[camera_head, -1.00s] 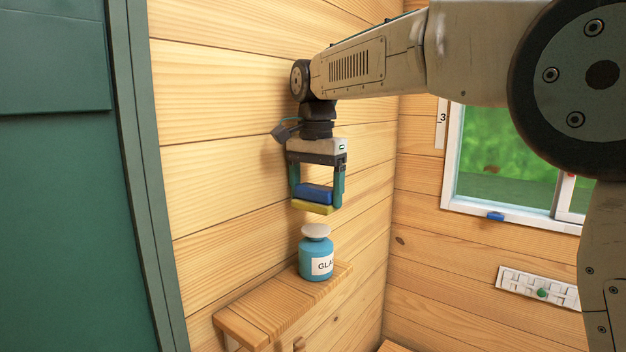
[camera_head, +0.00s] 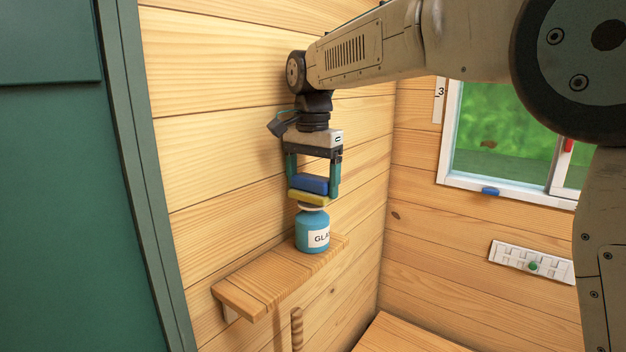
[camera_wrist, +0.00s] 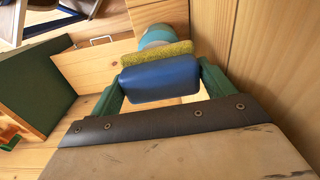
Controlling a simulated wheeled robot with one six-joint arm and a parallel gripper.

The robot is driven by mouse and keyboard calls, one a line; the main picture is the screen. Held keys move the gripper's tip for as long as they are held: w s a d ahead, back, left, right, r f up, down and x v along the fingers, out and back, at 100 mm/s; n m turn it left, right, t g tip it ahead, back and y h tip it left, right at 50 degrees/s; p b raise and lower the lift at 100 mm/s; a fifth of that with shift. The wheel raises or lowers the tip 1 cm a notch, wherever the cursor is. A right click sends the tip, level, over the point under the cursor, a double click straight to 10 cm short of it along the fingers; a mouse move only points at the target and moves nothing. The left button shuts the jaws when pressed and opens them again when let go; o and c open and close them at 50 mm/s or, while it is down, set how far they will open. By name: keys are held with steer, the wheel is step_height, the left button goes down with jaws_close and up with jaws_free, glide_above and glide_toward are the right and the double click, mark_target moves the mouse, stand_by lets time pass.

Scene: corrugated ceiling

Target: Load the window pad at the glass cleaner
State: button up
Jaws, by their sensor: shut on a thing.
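The window pad (camera_head: 309,184) has a blue back and a yellow sponge face turned down. My gripper (camera_head: 313,180) is shut on its blue part, which also shows between the fingers in the wrist view (camera_wrist: 160,79). The glass cleaner (camera_head: 312,232) is a blue bottle with a white label reading "GLA" and a pale top. It stands upright on a wooden shelf (camera_head: 262,281). The yellow face is right over the bottle's top and hides most of it. I cannot tell whether they touch. In the wrist view the bottle (camera_wrist: 155,36) shows partly behind the sponge.
The plank wall (camera_head: 225,190) is close behind the shelf and gripper. A dark green panel (camera_head: 60,200) stands at the left. A window (camera_head: 505,140) with a small blue piece (camera_head: 490,191) on its frame and a white wall strip (camera_head: 530,262) are at the right. The shelf's left part is bare.

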mark_target(314, 177)
steer(key=shift+f, duration=0.55)
stand_by(1.4)
steer(key=shift+r, duration=3.55)
steer(key=shift+d, duration=0.1)
